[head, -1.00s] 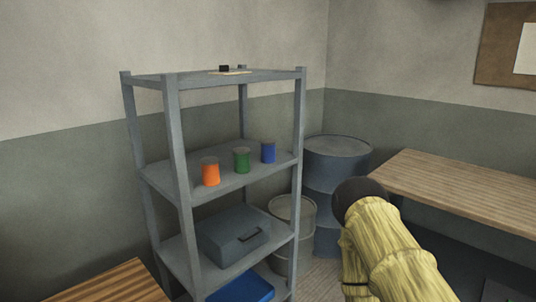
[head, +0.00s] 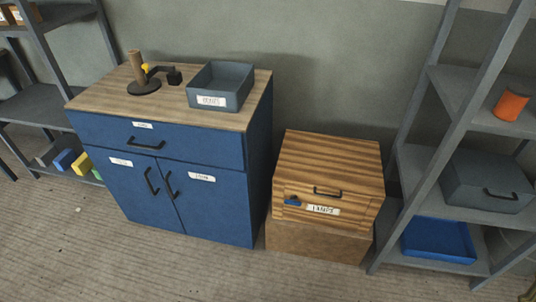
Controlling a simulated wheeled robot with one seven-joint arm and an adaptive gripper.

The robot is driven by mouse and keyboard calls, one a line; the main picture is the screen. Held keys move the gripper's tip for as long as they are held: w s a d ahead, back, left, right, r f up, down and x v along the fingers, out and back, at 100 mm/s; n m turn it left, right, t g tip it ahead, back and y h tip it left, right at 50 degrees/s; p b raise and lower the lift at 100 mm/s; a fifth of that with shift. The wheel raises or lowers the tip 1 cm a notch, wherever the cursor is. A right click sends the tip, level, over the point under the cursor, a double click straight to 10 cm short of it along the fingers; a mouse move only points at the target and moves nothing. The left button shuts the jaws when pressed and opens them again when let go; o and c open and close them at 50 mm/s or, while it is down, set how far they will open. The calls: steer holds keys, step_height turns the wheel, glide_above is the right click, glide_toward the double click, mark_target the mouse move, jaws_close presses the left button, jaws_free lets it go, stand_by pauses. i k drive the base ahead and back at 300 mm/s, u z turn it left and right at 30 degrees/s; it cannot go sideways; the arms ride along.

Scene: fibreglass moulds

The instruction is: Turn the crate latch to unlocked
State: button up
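The wooden crate (head: 328,172) stands on a brown box between the blue cabinet and the grey shelf. Its front has a dark handle (head: 328,193), a white label (head: 310,209) and a small blue latch (head: 292,201) at the left. The latch looks roughly level, slightly tilted; it is too small to tell its setting for sure. My gripper is not in view.
The blue cabinet (head: 220,200) stands left of the crate, with a grey bin (head: 221,86) and a dark stand (head: 146,87) on top. The grey shelf (head: 425,150) stands close on the right. The floor (head: 170,265) in front is clear.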

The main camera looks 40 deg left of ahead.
mark_target(293, 201)
steer(key=u, duration=0.3)
steer(key=k, duration=0.4)
steer(key=u, duration=0.65)
steer(key=i, duration=0.5)
steer(key=z, duration=2.2)
steer(key=k, duration=1.1)
steer(key=u, duration=1.6)
steer(key=i, duration=0.5)
